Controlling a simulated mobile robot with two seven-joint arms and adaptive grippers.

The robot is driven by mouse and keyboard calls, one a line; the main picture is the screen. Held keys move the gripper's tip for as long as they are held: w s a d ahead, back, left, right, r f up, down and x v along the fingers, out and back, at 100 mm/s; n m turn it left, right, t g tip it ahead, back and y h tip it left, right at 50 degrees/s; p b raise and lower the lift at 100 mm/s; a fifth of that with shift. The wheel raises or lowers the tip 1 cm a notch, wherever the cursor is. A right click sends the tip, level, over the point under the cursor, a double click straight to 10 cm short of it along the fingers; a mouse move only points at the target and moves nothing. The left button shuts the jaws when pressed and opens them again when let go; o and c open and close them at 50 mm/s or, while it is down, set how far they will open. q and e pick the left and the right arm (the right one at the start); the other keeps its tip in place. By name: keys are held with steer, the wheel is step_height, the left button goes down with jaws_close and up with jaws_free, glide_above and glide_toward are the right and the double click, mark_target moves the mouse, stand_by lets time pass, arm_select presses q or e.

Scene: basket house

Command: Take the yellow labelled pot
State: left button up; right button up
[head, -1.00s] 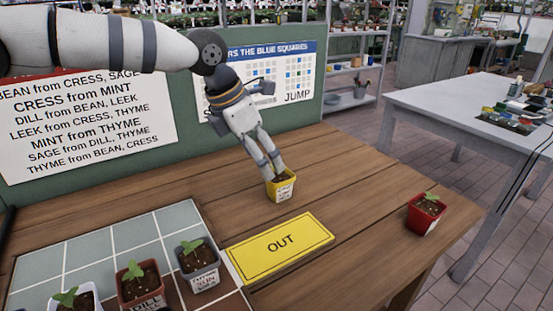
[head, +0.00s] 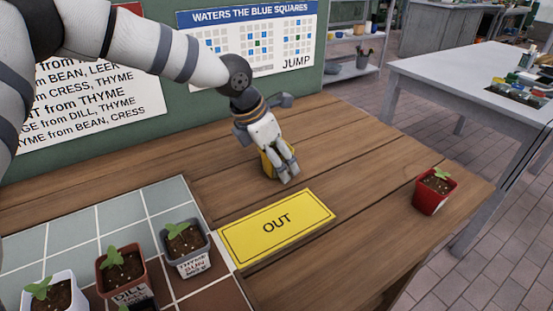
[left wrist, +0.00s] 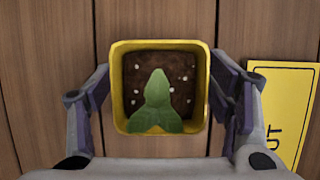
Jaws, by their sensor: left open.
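The yellow pot (head: 266,165) stands on the wooden table behind the yellow OUT plate. It is mostly hidden by my left gripper (head: 289,176) in the head view, and its label does not show now. In the left wrist view the yellow pot (left wrist: 160,45) shows from above, with dark soil, white specks and a green seedling. My left gripper (left wrist: 165,95) is open, with one finger on each side of the pot and narrow gaps visible beside it. My right gripper is not in view.
The OUT plate (head: 277,226) lies close in front of the pot. A red pot (head: 434,195) stands at the table's right. Dill (head: 121,276), thyme (head: 186,249) and white (head: 55,296) pots stand on the tile grid at the left. A green board (head: 186,115) rises behind.

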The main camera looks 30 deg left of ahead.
arm_select(q)
steer(key=shift+r, duration=0.2)
steer(key=c, duration=1.5)
